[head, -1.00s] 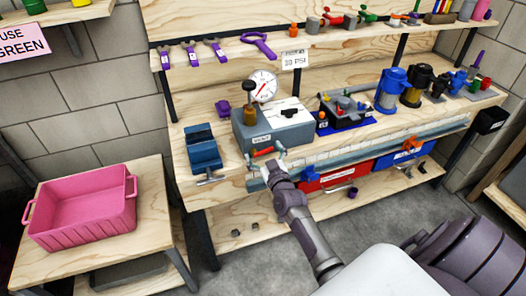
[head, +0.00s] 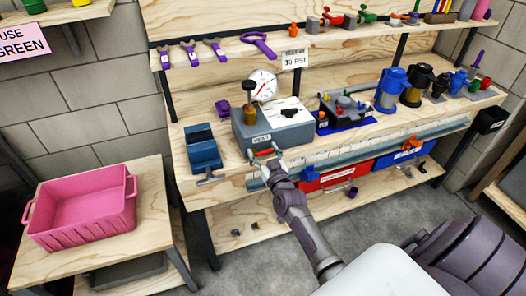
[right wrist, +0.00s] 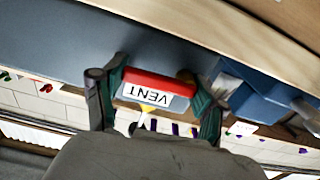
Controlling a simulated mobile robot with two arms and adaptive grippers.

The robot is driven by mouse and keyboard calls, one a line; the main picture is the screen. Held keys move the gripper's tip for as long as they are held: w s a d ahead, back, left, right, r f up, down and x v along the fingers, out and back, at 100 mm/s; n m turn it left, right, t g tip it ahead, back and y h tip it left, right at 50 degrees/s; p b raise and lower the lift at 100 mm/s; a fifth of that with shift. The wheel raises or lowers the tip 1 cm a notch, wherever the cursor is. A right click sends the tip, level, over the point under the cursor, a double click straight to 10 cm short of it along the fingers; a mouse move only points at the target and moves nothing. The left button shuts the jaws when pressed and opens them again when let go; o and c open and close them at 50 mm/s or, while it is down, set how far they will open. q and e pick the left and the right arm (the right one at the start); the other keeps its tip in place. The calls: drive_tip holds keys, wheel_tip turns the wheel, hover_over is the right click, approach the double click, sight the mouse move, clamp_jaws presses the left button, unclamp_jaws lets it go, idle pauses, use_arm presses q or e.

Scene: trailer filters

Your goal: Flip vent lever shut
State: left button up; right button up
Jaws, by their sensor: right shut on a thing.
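The red vent lever (head: 265,152) is on the front of a grey box (head: 285,130) with a gauge, on the bench top. A VENT label (head: 262,138) sits just above it in the head view. My right gripper (head: 267,158) is at the lever, low on the box's front. In the right wrist view, the red bar (right wrist: 160,82) lies between the two fingers of my right gripper (right wrist: 152,92), which is shut on it. The VENT lettering shows upside down there. The fingers partly hide the lever in the head view. My left gripper is not in view.
A round gauge (head: 263,85) and a brass-coloured knob (head: 249,97) stand at the box. A blue vise (head: 202,150) is at its left, a blue tray of parts (head: 345,113) at its right. A pink crate (head: 83,208) stands on a side table.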

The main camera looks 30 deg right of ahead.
drive_tip(key=shift+f+m, duration=0.1)
drive_tip(key=shift+m, duration=0.3)
drive_tip(key=o, duration=1.2)
drive_tip(key=shift+c, duration=0.2)
drive_tip(key=v, duration=1.2)
